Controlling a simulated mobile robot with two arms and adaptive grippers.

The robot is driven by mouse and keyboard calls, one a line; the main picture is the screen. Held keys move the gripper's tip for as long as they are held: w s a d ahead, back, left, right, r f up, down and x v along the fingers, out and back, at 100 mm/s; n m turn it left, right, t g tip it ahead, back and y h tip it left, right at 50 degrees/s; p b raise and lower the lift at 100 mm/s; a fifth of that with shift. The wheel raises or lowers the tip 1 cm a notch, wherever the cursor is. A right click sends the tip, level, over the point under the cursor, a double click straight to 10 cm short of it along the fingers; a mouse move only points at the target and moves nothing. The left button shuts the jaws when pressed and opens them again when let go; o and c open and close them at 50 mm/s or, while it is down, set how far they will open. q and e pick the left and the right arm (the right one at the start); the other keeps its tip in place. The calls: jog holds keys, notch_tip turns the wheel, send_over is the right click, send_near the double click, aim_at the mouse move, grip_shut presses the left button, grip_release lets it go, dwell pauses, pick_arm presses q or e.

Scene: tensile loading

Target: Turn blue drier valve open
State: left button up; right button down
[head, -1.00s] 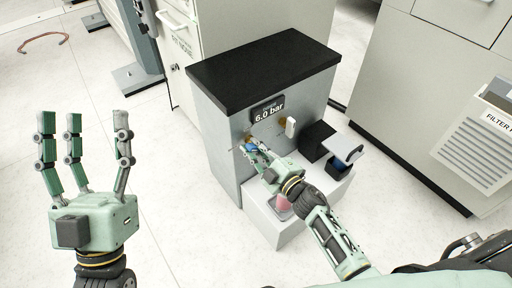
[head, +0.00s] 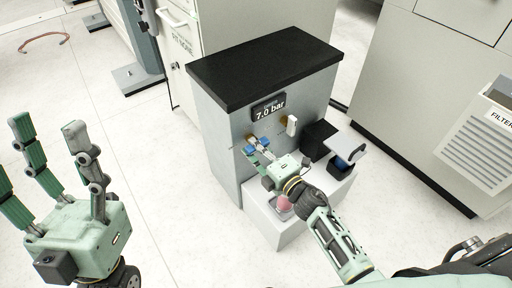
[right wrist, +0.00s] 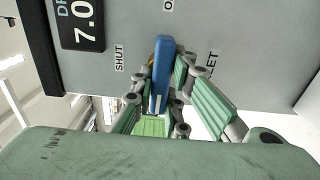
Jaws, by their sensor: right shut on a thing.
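The blue valve handle (head: 258,143) is on the front of a grey cabinet, below a display that reads 7.0 bar (head: 269,109). In the right wrist view the handle (right wrist: 163,62) is a long blue bar between the labels SHUT (right wrist: 119,58) and one partly cut off that starts with O. My right gripper (head: 257,152) is shut on the blue handle. In the right wrist view its fingers (right wrist: 158,100) lie on both sides of the bar and partly hide its near end. My left gripper (head: 50,145) is open and empty, fingers up, away from the cabinet.
A white switch-like part (head: 292,125) sits right of the blue handle.

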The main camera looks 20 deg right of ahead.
dwell(0.4)
jog(key=c, duration=1.7)
grip_release()
jog(key=shift+s, duration=0.1)
jog(key=v, duration=1.1)
jog(key=shift+s+d, duration=0.15)
jog(key=shift+s, duration=0.25)
